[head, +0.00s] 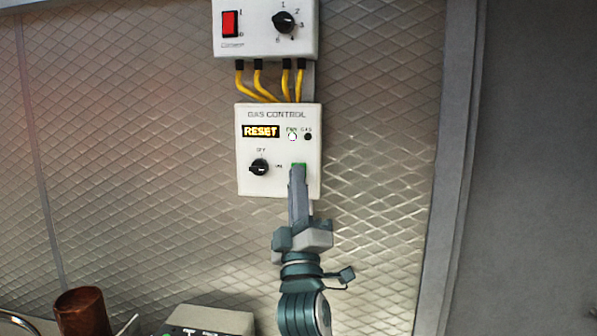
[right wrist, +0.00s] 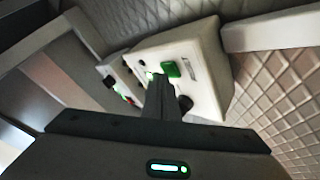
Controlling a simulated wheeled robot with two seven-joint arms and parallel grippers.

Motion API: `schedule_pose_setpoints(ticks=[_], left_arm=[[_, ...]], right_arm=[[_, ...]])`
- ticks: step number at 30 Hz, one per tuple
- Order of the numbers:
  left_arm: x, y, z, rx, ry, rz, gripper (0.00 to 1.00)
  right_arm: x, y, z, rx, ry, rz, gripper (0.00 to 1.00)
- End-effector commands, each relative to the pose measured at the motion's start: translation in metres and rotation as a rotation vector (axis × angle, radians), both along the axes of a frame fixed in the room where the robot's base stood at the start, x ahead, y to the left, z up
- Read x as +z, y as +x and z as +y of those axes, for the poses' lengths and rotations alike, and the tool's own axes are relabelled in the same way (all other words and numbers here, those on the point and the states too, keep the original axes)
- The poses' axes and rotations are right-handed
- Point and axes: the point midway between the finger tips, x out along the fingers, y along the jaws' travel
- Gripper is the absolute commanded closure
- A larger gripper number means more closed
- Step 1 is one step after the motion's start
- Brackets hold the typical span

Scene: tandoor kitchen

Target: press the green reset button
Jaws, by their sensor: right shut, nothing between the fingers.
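The green button (head: 298,165) is on the lower right of the white gas control box (head: 247,186). My right gripper (head: 298,174) reaches up from below with its fingers shut and empty. Its tips cover the lower part of the button in the head view. In the right wrist view, the green button (right wrist: 172,69) shows just beyond and right of the fingertips (right wrist: 159,80). I cannot tell whether the tips touch it. A yellow lit label (head: 261,132) on the box reads RESET. My left gripper is not in view.
A black knob (head: 259,167) sits left of the button. The fan lamp (head: 292,136) is bright; the gas lamp (head: 307,137) is dark. An upper box (head: 262,45) has a red switch (head: 230,24) and yellow cables (head: 259,78). A copper-brown cup (head: 82,312) stands lower left.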

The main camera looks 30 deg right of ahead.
Motion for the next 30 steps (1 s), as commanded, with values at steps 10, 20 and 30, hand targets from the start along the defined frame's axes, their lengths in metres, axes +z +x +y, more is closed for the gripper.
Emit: schedule_pose_setpoints(ticks=[10,20,30], left_arm=[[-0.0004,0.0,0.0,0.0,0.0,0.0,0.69],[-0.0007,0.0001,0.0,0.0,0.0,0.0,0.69],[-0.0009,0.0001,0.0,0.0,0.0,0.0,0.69]], right_arm=[[0.0,0.0027,-0.0021,0.0,0.0,0.0,1.0],[-0.0001,0.0055,-0.0041,0.0,0.0,0.0,1.0],[-0.0001,0.0073,-0.0055,0.0,0.0,0.001,1.0]])
